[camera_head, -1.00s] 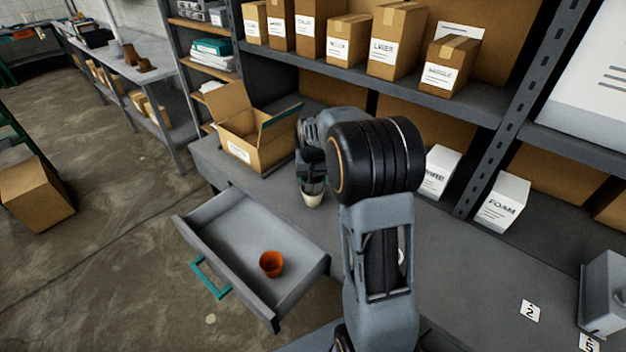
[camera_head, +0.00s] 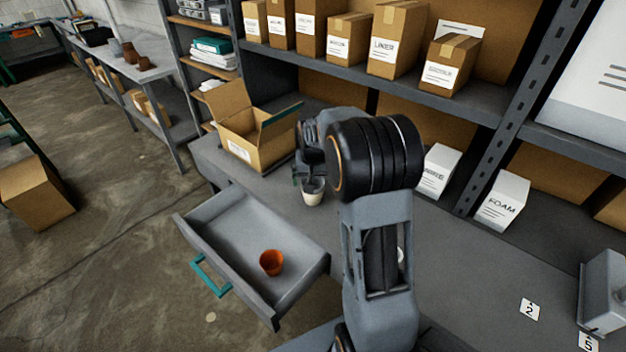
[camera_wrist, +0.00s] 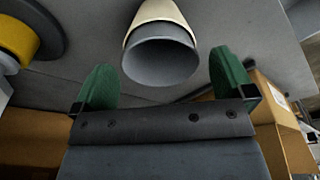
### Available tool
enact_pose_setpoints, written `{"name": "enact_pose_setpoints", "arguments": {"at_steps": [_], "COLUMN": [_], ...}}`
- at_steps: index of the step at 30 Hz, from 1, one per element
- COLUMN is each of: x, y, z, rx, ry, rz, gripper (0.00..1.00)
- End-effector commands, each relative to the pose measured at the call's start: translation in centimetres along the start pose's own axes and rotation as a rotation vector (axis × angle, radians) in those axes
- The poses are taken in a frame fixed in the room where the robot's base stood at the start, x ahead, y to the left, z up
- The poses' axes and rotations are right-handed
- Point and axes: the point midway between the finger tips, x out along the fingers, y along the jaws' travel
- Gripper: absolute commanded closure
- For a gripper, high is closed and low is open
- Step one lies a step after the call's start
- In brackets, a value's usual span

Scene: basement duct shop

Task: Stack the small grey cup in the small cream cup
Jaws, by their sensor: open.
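The small cream cup (camera_head: 313,197) stands upright on the grey worktop, just below my gripper in the head view. The small grey cup (camera_wrist: 159,62) sits inside the cream cup (camera_wrist: 160,12), with its rim and grey interior showing in the wrist view. My gripper (camera_wrist: 165,82) is open. Its two green fingertips are apart, one on each side of the grey cup's mouth, and the cups are clear of them. In the head view my gripper (camera_head: 308,180) is partly hidden by my arm.
An open drawer (camera_head: 205,209) with an orange cup (camera_head: 271,262) in it juts out at the front left. An open cardboard box (camera_head: 241,130) stands behind the gripper. Shelves with boxes (camera_head: 393,40) rise behind.

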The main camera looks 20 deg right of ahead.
Motion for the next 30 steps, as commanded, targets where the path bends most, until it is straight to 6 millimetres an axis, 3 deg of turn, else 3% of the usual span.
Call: {"name": "enact_pose_setpoints", "arguments": {"at_steps": [12,22,26,30], "x": [-7.5,-11.3,-13.1,-14.7], "y": [0.0,-0.2,-1.0,-2.0], "z": [-0.1,0.5,3.5,9.2], "rx": [-0.001,-0.009,-0.055,-0.142], "ry": [0.006,0.008,0.041,0.1], "rz": [-0.001,-0.003,-0.015,-0.038], "gripper": [0.0,0.0,0.0,0.0]}}
